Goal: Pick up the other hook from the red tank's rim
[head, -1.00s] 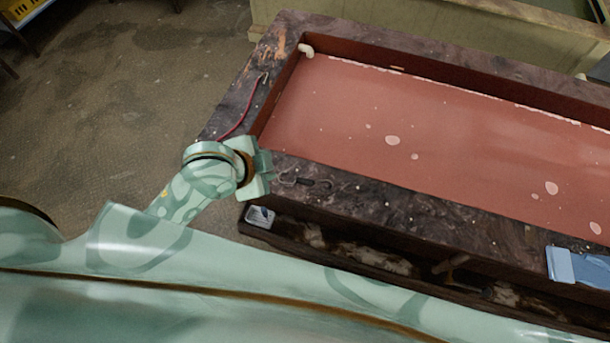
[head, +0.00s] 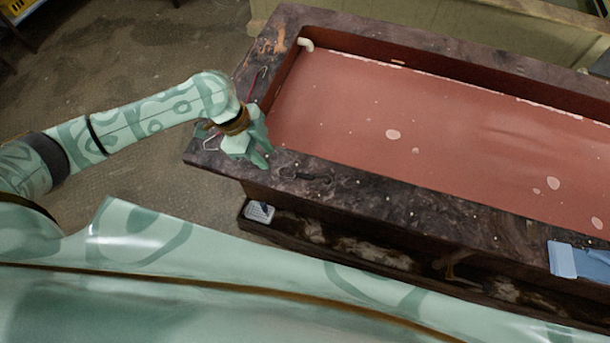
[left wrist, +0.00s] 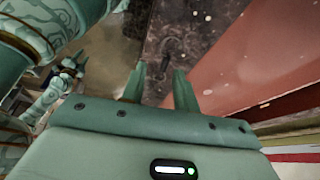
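The red tank (head: 400,130) has a broad dark rim (head: 360,195). A small dark hook (head: 305,175) lies on the near rim, toward its left end. A dark shape (left wrist: 170,48) ahead of the fingers in the left wrist view looks like this hook. A red-handled hook (head: 251,86) lies on the left rim, partly hidden by my left gripper (head: 268,142). A thin metal loop (head: 210,142) shows beyond the wrist; I cannot tell if it belongs to that hook. My left gripper is open and empty, left of the dark hook. The right arm seems to show small in the left wrist view.
A white pipe end (head: 306,44) stands at the tank's far left corner. A small pale box (head: 259,212) sits on the ledge below the near rim. A blue object (head: 580,262) lies at the right of the near side.

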